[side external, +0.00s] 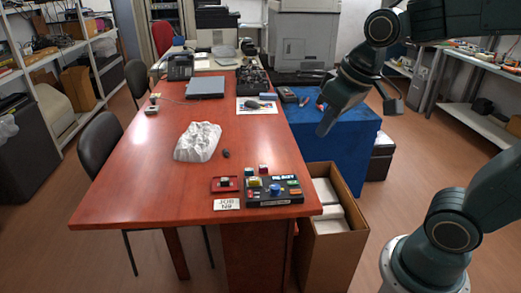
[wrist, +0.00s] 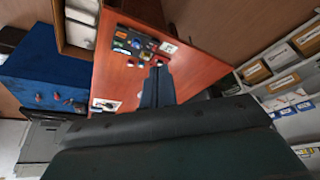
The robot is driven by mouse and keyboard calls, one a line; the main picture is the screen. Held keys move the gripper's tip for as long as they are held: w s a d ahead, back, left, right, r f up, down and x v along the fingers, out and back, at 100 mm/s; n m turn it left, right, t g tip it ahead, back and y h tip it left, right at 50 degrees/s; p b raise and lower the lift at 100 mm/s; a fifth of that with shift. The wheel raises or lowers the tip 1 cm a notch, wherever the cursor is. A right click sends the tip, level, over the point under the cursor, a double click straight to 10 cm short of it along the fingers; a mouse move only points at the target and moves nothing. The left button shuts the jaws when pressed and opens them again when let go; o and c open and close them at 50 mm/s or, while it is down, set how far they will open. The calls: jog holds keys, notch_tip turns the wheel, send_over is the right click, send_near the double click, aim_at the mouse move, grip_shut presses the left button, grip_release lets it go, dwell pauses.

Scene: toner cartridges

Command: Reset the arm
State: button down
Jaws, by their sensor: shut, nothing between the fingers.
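My gripper (side external: 326,122) is in the air at the right of the red-brown table, in front of the blue-covered table. Its fingers are together and hold nothing. In the wrist view the gripper (wrist: 158,66) points over the table, also shut and empty. On the table (side external: 140,190) lie a black tray with coloured blocks (side external: 273,199), a small red tray (side external: 223,184) and a white card reading JOB 129 (side external: 227,204). A white crumpled bag (side external: 197,142) lies left of them. The black tray also shows in the wrist view (wrist: 128,42).
A blue-covered table (side external: 340,140) with small tools stands right of the red-brown one. An open cardboard box (side external: 330,235) with white packages stands on the floor at the front. A phone (side external: 180,67) and a laptop (side external: 206,87) are at the back. The table's left front is clear.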

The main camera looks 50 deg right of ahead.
jog(key=s+t, duration=0.1)
jog(key=s, duration=0.7)
jog(key=shift+s+a+f+n, duration=0.3)
jog(key=shift+a+f, duration=0.05)
